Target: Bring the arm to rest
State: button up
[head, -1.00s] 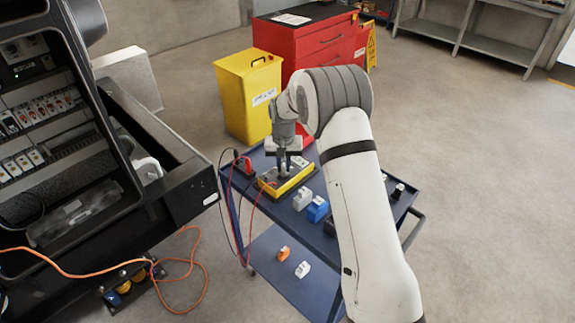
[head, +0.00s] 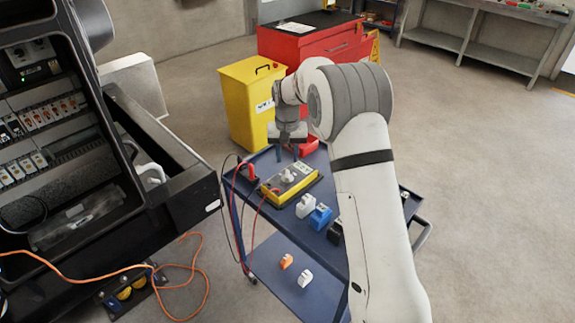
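My arm reaches up from the lower right of the head view and bends over the blue cart (head: 262,222). My gripper (head: 287,150) points down above the back part of the cart's top. It is small and partly dark here, and I cannot make out whether its fingers are apart. It stands clear above and behind the yellow tester (head: 291,184), which lies on the cart with a pale knob on its face and red and black leads at its left.
White (head: 311,207) and blue (head: 320,217) blocks stand on the cart near my arm. The open black genset cabinet (head: 60,130) is at left. A yellow bin (head: 250,100) and a red tool chest (head: 320,45) stand behind. An orange cable (head: 200,265) lies on the floor. Floor at right is clear.

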jog(key=shift+r, duration=0.3)
jog(key=shift+s+r, duration=0.1)
jog(key=shift+r, duration=0.1)
jog(key=s+d+r+t, duration=0.1)
jog(key=s+d+r, duration=0.45)
jog(key=s, duration=0.25)
jog(key=s+d+r, duration=0.4)
jog(key=s+r, duration=0.3)
jog(key=s, duration=0.1)
jog(key=s+d+t, duration=0.1)
jog(key=s+d, duration=0.1)
jog(key=s, duration=0.8)
jog(key=s+d+t, duration=0.1)
jog(key=s+d, duration=0.2)
jog(key=s, duration=0.7)
jog(key=shift+s, duration=0.15)
